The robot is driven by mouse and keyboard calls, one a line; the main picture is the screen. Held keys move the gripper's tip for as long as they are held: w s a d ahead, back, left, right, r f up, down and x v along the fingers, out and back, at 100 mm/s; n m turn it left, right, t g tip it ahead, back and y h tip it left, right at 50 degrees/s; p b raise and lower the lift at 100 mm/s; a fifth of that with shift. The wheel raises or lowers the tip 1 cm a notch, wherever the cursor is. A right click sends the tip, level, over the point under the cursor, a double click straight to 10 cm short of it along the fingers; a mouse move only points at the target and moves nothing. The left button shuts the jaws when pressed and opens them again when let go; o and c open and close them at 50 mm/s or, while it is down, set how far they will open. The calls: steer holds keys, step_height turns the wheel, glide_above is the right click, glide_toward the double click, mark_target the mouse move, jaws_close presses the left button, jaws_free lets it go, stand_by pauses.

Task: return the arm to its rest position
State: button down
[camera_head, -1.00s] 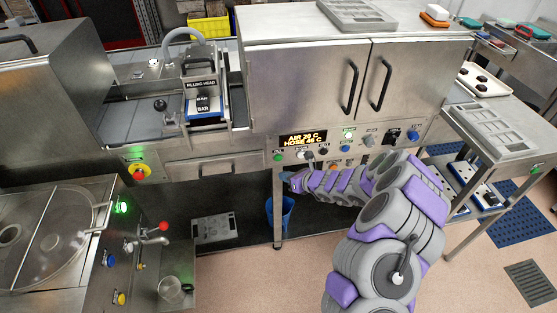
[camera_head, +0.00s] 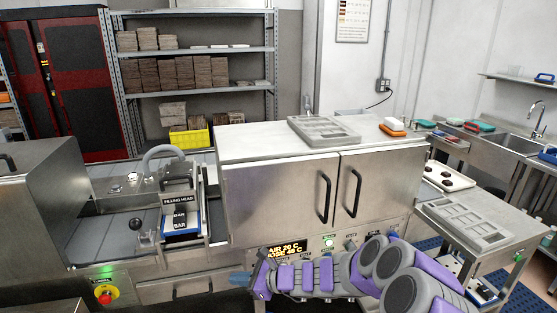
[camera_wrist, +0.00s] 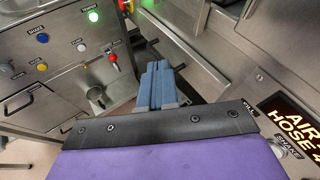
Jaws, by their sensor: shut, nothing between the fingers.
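My purple and grey arm reaches in from the bottom right of the head view. My gripper (camera_head: 240,279) is at its left end, in front of the lower machine front and just left of the lit display (camera_head: 287,248). In the wrist view my gripper (camera_wrist: 158,68) shows as blue fingers side by side. They are shut with nothing between them. The fingers appear apart from the panels around them.
The steel cabinet (camera_head: 268,200) with two black handles stands right behind my arm. A filling head (camera_head: 181,212) is to the left. A side table with a grey mould (camera_head: 465,222) is at right. The wrist view shows a red-knobbed lever (camera_wrist: 112,58) and panel buttons.

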steer(key=s+r+n+g+h, duration=0.1)
steer(key=s+r+n+g, duration=0.1)
steer(key=s+r+n, duration=0.3)
steer(key=s+r+n+g, duration=0.2)
steer(key=s+n, duration=0.1)
steer(key=s, duration=0.5)
steer(key=s+r+n+g+h, duration=0.1)
steer(key=s+r+n+g, duration=0.1)
steer(key=s+r+n, duration=0.3)
steer(key=s+d+f+n+h, duration=0.3)
steer(key=s+d+n+h, duration=0.3)
steer(key=s+d, duration=1.7)
steer(key=d+h, duration=0.2)
steer(key=h, duration=0.3)
steer(key=shift+n, duration=0.4)
steer(key=shift+s, duration=0.1)
